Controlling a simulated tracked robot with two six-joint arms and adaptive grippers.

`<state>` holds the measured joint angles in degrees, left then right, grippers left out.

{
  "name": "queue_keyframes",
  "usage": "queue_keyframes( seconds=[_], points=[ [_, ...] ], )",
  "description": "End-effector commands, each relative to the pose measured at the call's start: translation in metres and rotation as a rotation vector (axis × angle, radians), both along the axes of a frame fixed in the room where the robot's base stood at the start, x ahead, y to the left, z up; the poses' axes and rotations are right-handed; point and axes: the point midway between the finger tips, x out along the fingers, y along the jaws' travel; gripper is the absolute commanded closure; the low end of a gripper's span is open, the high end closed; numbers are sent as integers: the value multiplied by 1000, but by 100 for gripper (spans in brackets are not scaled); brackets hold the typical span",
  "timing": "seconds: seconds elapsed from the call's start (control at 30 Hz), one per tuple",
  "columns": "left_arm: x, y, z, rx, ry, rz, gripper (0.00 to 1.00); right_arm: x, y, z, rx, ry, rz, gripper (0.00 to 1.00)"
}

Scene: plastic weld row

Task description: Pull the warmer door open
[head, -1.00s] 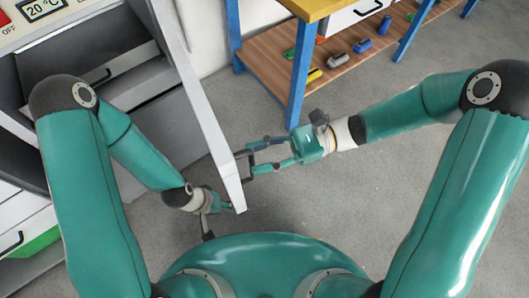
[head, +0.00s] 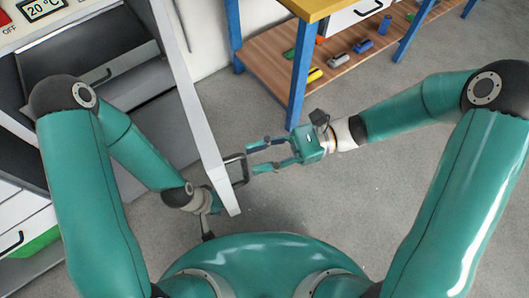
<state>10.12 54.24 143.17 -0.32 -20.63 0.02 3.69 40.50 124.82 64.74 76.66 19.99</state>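The warmer door (head: 190,100) stands open, a long pale panel reaching from the top of the head view down to the middle. Its dark bar handle (head: 242,171) is on the right face near the lower end. My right gripper (head: 250,160) is open, its two fingers pointing left with their tips close to the handle; I cannot tell whether they touch it. My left gripper (head: 215,205) is on the other side of the door by its lower end, partly hidden, so its finger state is unclear. The warmer (head: 60,32) is at upper left, with its dark interior exposed.
A blue-legged workbench (head: 298,75) stands at the top, with a wooden lower shelf (head: 270,60) holding several small coloured items. A white drawer unit (head: 20,222) is at far left. The grey floor (head: 330,205) between my arms is clear.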

Motion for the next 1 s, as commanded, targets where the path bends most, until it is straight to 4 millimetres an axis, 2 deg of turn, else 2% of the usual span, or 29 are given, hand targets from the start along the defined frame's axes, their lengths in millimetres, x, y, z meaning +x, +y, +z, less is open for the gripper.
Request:
queue_keyframes(
  seconds=[0.27,0.43,0.57,0.8,1.0],
  points=[
    [0,0,0,0,0,0,60,0,-1,0,0,0,0,61],
    [0,0,1,0,0,0,60,4,-10,0,1,-2,-3,61],
    [0,0,1,0,0,0,60,10,-29,-1,-1,-1,-6,61],
    [0,0,1,0,0,0,60,25,-76,-1,-1,-1,-5,61],
    [0,0,0,0,0,0,60,34,-105,-1,0,-1,-3,61]
  ],
)
